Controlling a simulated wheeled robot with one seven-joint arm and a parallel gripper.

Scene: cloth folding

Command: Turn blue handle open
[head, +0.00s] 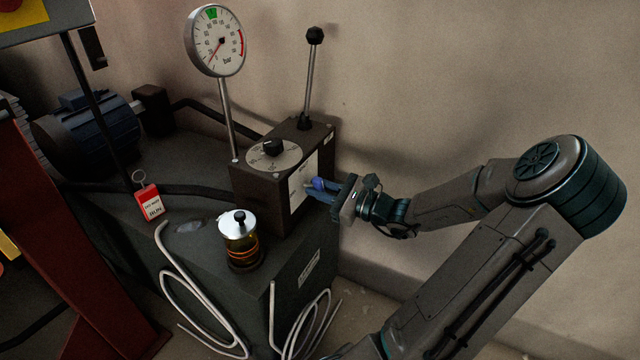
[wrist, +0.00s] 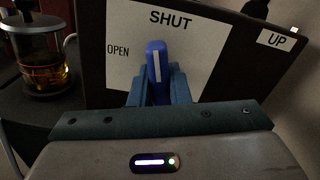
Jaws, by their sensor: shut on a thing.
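The blue handle (wrist: 156,62) with a white stripe stands nearly upright in the wrist view, its tip towards the word SHUT on a white label plate (wrist: 120,45). The word OPEN is printed to its left. My gripper (wrist: 158,82) is shut on the handle, one blue-grey finger on each side. In the head view, my gripper (head: 325,188) reaches in from the right to the side face of the dark valve box (head: 265,195). The blue handle (head: 318,183) shows only partly there, and the fingers hide its lower part.
A black-knobbed lever (head: 310,75) and a dial knob (head: 273,148) are on top of the box. A pressure gauge (head: 216,42) stands behind. A glass jar with amber liquid (head: 241,240) and a red tag (head: 151,203) are at the left. White hoses (head: 180,295) hang in front.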

